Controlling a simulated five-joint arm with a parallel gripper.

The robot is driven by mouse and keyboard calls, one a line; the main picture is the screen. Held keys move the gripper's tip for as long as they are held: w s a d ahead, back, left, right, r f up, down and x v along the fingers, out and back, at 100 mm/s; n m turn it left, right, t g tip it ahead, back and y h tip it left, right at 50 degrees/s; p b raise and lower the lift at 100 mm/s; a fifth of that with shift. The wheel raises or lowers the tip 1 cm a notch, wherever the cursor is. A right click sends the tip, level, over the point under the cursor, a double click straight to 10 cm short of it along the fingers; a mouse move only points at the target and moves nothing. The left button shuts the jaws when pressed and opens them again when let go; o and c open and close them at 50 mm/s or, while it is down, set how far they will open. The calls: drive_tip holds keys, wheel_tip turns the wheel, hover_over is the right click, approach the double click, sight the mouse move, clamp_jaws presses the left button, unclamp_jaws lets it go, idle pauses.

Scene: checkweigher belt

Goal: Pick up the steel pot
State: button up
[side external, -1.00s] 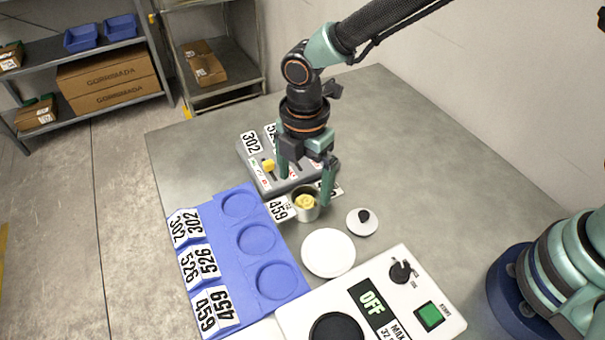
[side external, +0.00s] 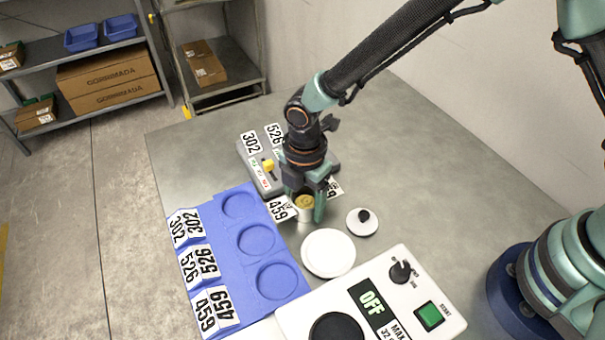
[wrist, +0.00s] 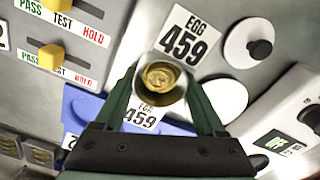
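The steel pot (side external: 304,214) stands upright on or close above the table, beside a 459 card (side external: 281,208); its base clearance is hard to judge. It has yellow-brown contents. My gripper (side external: 305,208) points down with one finger on each side of it. In the wrist view, the pot (wrist: 160,98) lies between the fingertips (wrist: 161,75). Both fingers appear to touch its sides, so my gripper looks shut on it. The fingers hide parts of its wall in the side view.
A blue tray (side external: 225,268) with round recesses lies left. A white disc (side external: 328,253) and a smaller black-knobbed lid (side external: 362,222) lie right. The white control box (side external: 445,300) is in front. A grey slider box (side external: 253,166) stands behind the pot.

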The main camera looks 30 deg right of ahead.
drive_tip(key=c, duration=0.8)
drive_tip(key=shift+r, duration=0.1)
wheel_tip(320, 180, up, 19)
drive_tip(key=s+d+f+m, duration=0.1)
drive_tip(key=s+d+m, duration=0.1)
drive_tip(key=d+m, duration=2.2)
drive_tip(key=w+a+r+n, duration=0.1)
drive_tip(key=w+a+n, duration=0.1)
drive_tip(key=a+n, duration=2.2)
drive_tip(key=shift+r, duration=0.4)
